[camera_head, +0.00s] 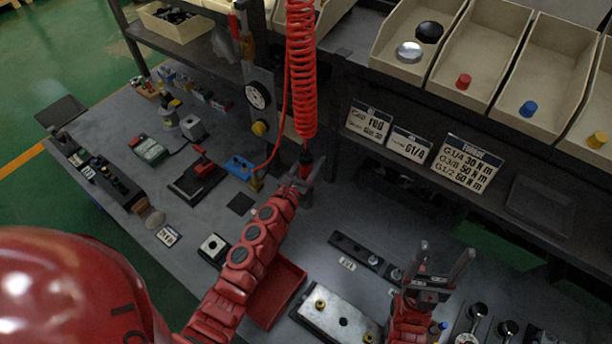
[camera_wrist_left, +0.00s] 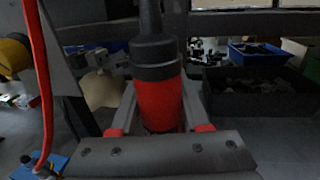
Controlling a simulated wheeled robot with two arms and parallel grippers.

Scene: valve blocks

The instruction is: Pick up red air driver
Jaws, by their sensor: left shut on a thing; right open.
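The red air driver (camera_wrist_left: 158,100) hangs upright under a coiled red hose (camera_head: 301,70). It has a red body and a dark upper part in the left wrist view. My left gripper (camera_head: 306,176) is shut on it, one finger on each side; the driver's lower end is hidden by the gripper. In the head view only a small dark and red part of the driver shows above the fingers. My right gripper (camera_head: 446,270) is open and empty above the right part of the bench, fingers pointing up and away.
A dark post with a gauge (camera_head: 258,95) and a thin red hose stands just left of the driver. Shelf bins (camera_head: 420,35) line the back right, above label cards (camera_head: 465,165). A red tray (camera_head: 276,292) and a metal valve block (camera_head: 338,315) lie in front.

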